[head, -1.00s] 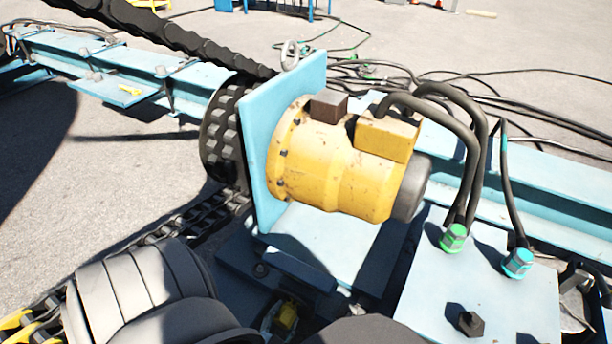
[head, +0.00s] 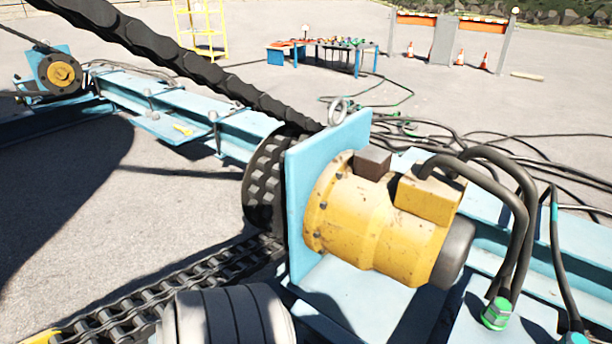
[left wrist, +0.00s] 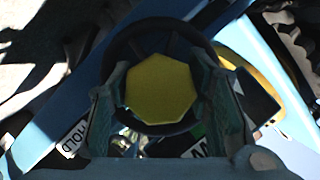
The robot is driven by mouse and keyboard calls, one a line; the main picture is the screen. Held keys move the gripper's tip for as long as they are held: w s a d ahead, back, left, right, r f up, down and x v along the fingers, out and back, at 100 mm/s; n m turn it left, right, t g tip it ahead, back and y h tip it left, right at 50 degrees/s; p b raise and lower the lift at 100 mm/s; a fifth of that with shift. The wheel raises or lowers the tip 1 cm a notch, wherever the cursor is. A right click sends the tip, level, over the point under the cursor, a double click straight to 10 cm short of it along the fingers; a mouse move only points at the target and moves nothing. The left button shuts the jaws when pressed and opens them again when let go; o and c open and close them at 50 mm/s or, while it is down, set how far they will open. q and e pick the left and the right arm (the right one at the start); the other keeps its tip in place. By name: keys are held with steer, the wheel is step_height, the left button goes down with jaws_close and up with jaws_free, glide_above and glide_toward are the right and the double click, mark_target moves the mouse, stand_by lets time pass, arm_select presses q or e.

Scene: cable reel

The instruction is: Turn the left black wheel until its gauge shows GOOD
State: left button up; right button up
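The black wheel (left wrist: 117,50) with its yellow many-sided hub (left wrist: 160,88) is in the middle of the left wrist view. My left gripper (left wrist: 160,85) has its two fingers apart, one on each side of the hub. The fingers are close to the hub's sides; I cannot tell whether they touch it. A white label reading HOLD (left wrist: 73,139) shows at lower left. Another label (left wrist: 200,149) is mostly hidden behind the right finger, and I see no readable gauge needle. The wheel and both grippers are out of sight in the head view.
A yellow motor (head: 375,225) on a blue plate (head: 297,215) stands mid-frame beside a chain sprocket (head: 265,185). A chain (head: 160,290) runs along the lower left. Black hoses (head: 515,215) arch at right. Open pavement (head: 190,215) lies at left; a cluttered table (head: 345,50) stands far back.

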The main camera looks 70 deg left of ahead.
arm_select(q)
steer(key=o, duration=0.3)
steer(key=shift+o, duration=0.2)
step_height(320, 180, up, 10)
steer(key=shift+s+f, duration=0.15)
steer(key=shift+f, duration=0.05)
steer(key=shift+r, duration=0.25)
